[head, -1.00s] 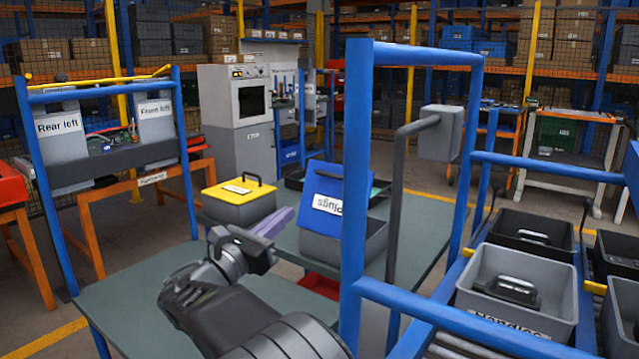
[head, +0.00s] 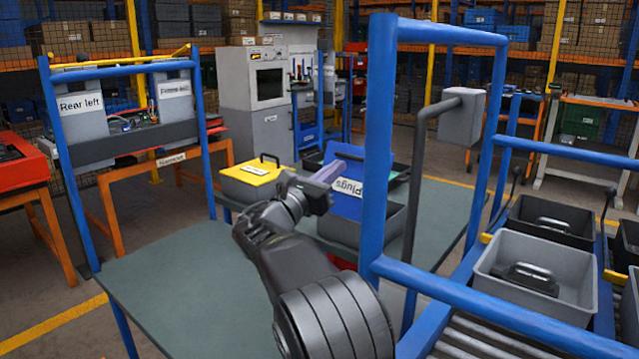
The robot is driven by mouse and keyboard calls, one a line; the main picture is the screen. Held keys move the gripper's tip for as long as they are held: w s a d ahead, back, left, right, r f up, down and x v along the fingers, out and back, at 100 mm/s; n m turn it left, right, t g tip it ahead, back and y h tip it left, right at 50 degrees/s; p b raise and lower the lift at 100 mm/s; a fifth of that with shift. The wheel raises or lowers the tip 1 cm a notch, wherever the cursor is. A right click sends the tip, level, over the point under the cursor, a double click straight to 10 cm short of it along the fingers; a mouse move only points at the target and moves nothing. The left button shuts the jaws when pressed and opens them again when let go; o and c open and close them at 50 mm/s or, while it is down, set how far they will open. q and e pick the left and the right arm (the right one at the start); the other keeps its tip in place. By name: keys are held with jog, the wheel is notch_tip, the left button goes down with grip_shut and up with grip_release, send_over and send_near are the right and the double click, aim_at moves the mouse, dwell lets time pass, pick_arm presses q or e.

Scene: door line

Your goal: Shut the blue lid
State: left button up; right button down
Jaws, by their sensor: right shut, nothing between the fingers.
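The blue lid (head: 345,207), with a white Plugs label, stands raised at a steep slant on a grey box (head: 342,231) at the far side of the table. The blue frame post hides part of its right side. My right gripper (head: 331,171) is shut and empty. Its purple-grey fingers overlap the lid's upper left part in the picture; I cannot tell whether they touch it. My left gripper is not in view.
A grey box with a yellow lid (head: 256,172) stands left of the blue-lidded box. A blue frame (head: 381,150) rises close on the right. Grey (head: 533,305) and black bins stand on rollers at right. The near green-grey table top (head: 185,285) is clear.

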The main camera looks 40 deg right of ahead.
jog(key=shift+x, duration=1.1)
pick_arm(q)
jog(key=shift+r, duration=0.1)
